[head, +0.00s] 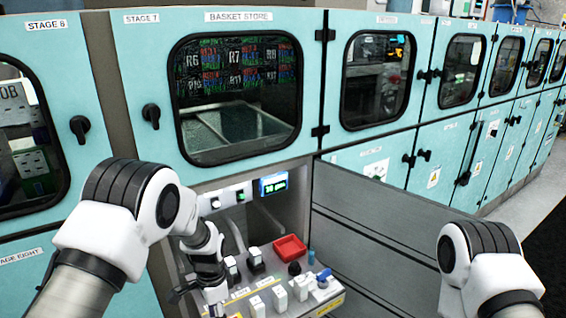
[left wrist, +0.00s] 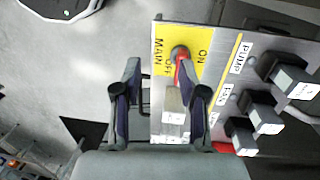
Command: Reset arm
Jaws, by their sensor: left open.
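My left arm reaches down from the left in the head view to the control panel in the open bay. A red-handled main switch (left wrist: 180,62) on a yellow ON/OFF label shows between and above the fingers. No object is clearly held; whether the fingers touch the panel cannot be told. My right arm (head: 480,265) stands at the right in the head view, its gripper out of frame.
The panel carries several pale switch blocks (head: 279,299) and a red tray (head: 290,248). A small lit display (head: 272,184) is on the bay's back wall. A grey panel (head: 385,240) borders the bay on the right. Teal cabinets with windows (head: 238,90) stand behind.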

